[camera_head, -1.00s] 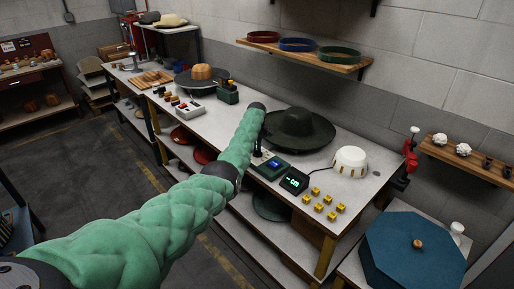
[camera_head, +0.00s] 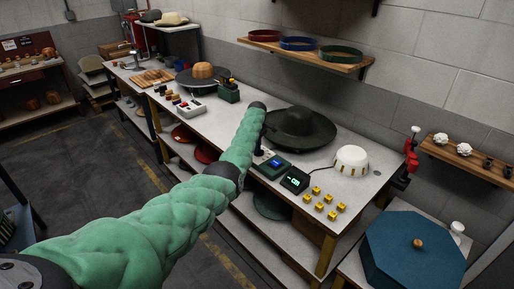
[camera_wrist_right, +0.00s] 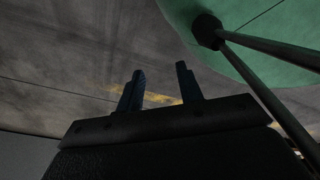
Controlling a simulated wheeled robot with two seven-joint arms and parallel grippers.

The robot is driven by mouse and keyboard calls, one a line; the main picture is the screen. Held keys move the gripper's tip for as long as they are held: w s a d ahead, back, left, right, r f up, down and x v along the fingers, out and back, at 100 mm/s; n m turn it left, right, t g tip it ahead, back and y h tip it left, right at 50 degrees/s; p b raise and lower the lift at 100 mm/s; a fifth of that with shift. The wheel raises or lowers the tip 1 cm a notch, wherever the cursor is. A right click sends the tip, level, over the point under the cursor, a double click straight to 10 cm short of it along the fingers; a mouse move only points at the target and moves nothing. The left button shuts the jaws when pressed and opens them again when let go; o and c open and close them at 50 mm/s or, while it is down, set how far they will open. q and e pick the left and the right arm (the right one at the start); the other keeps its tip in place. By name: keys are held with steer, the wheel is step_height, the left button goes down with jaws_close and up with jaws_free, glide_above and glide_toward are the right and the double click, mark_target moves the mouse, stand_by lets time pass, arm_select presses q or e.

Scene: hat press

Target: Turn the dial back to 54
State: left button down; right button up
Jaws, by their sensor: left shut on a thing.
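My left arm reaches over the workbench, and its left gripper (camera_head: 261,151) is low beside a dark green box with a lit blue screen (camera_head: 277,163). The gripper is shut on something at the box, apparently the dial. The dial itself is mostly hidden by the gripper and arm, so I cannot read its mark. A black display with green digits (camera_head: 294,180) stands just right of the box; its digits are too small to read surely. My right gripper (camera_wrist_right: 160,83) is open and empty in the right wrist view, away from the bench.
A dark wide-brimmed hat (camera_head: 299,126) lies behind the box. A white domed piece with gold marks (camera_head: 351,159) and several yellow blocks (camera_head: 325,202) are to the right. A blue octagonal box (camera_head: 413,252) stands at the front right. A shelf (camera_head: 305,52) hangs above.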

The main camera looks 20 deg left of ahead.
arm_select(q)
steer(key=shift+r, duration=0.15)
arm_select(e)
steer(key=shift+a, duration=0.1)
